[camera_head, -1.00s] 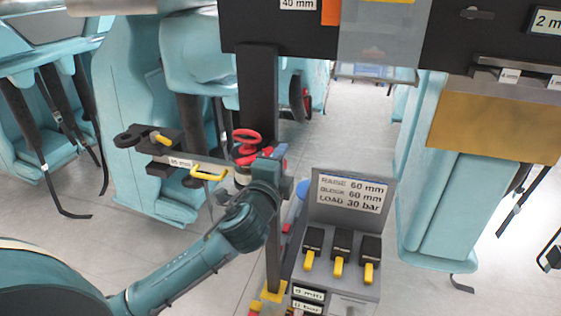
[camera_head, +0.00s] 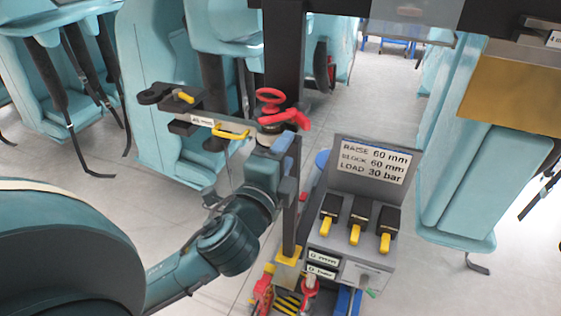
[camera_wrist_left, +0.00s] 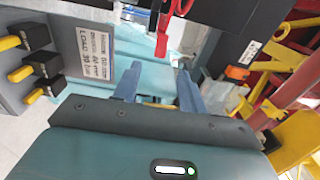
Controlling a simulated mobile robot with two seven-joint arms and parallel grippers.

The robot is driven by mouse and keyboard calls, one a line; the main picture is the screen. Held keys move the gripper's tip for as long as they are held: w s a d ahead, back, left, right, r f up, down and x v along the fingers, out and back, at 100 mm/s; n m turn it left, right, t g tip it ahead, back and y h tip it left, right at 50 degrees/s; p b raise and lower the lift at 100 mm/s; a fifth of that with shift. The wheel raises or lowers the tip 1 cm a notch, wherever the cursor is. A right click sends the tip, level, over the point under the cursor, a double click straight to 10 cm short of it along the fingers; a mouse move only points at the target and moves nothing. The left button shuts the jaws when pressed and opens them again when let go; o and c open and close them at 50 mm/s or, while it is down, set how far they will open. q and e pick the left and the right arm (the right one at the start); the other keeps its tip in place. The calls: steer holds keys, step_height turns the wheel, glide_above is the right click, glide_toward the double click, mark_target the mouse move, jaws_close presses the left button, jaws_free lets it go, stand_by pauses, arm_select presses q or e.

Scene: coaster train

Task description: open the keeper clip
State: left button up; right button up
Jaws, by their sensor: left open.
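No part is marked as the keeper clip, so I cannot tell for sure which it is. A red lever-like part (camera_head: 288,119) sits below a red handwheel (camera_head: 270,98) on the dark post, by the inner end of the labelled bar. My left gripper (camera_head: 284,147) is just below that red part, its fingers partly hidden by its own body. In the left wrist view, the left gripper (camera_wrist_left: 158,84) is open with a gap between its fingers and nothing visibly held. A red lever (camera_wrist_left: 163,32) hangs beyond the fingertips, apart from them. My right gripper is not in view.
The labelled bar (camera_head: 203,121) carries a yellow handle (camera_head: 231,132). A grey control box with a sign (camera_head: 370,160) and yellow-tipped levers (camera_head: 355,232) stands right of my arm. Teal seats (camera_head: 165,100) stand behind. Yellow and red frame parts (camera_wrist_left: 290,75) are close at right in the wrist view.

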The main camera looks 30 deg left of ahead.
arm_select(q)
steer(key=shift+s+d+r+p, duration=0.15)
steer(key=shift+s+p, duration=0.2)
steer(key=shift+s, duration=0.55)
steer(key=s+d+f+n+g+h, duration=0.2)
steer(key=s+f+n, duration=0.1)
steer(key=f, duration=0.7)
steer(key=s+d+f+n+g+h, duration=0.2)
steer(key=f+n, duration=0.4)
steer(key=f, duration=0.4)
steer(key=s+d+f+n+g+h, duration=0.2)
steer(key=s+d+f+n+g, duration=0.1)
steer(key=f, duration=0.7)
steer(key=s+d+n, duration=0.1)
steer(key=s, duration=0.1)
steer(key=shift+s, duration=0.3)
